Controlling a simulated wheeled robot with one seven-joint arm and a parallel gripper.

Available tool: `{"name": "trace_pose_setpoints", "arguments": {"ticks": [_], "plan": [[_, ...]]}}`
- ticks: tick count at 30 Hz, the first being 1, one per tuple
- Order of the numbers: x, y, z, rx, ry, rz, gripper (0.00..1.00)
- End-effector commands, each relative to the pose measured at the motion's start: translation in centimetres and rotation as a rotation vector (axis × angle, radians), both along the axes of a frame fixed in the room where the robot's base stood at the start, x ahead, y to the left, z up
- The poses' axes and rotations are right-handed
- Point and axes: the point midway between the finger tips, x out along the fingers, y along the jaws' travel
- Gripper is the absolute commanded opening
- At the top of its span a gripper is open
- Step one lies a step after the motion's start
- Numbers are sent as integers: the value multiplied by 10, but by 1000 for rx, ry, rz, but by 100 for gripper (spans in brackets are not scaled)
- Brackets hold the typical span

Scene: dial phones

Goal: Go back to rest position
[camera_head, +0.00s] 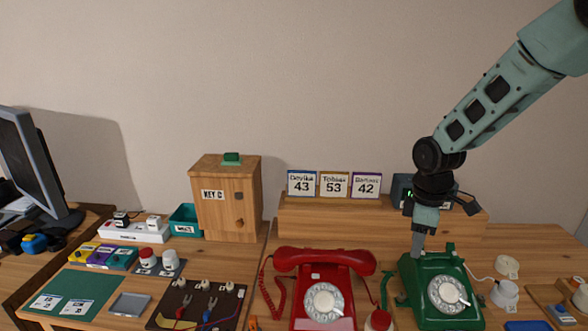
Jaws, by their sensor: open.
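My arm reaches in from the upper right. My gripper (418,246) points down at the back left of the green dial phone (452,314), in front of the wooden shelf. Its fingers overlap in this view, and I see nothing held in it. I cannot tell whether the fingertips touch the phone. The green phone has a white dial facing forward. A red dial phone (340,312) stands to its left with its handset across the top.
A wooden key cabinet (228,215) stands left of the shelf (330,215), which bears name cards (334,184). A monitor (30,150) is at far left. The wall above is bare.

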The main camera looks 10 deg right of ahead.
Motion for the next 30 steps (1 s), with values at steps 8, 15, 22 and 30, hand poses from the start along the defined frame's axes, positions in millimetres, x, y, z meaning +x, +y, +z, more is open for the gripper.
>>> {"name": "trace_pose_setpoints", "arguments": {"ticks": [8, 15, 22, 30], "plan": [[-38, 98, 32, 2, -5, -37, 41], [-136, 201, 64, 21, -5, -140, 41], [-218, 239, 76, 44, 2, -226, 41], [-243, 244, 78, 52, 9, -261, 41]]}}
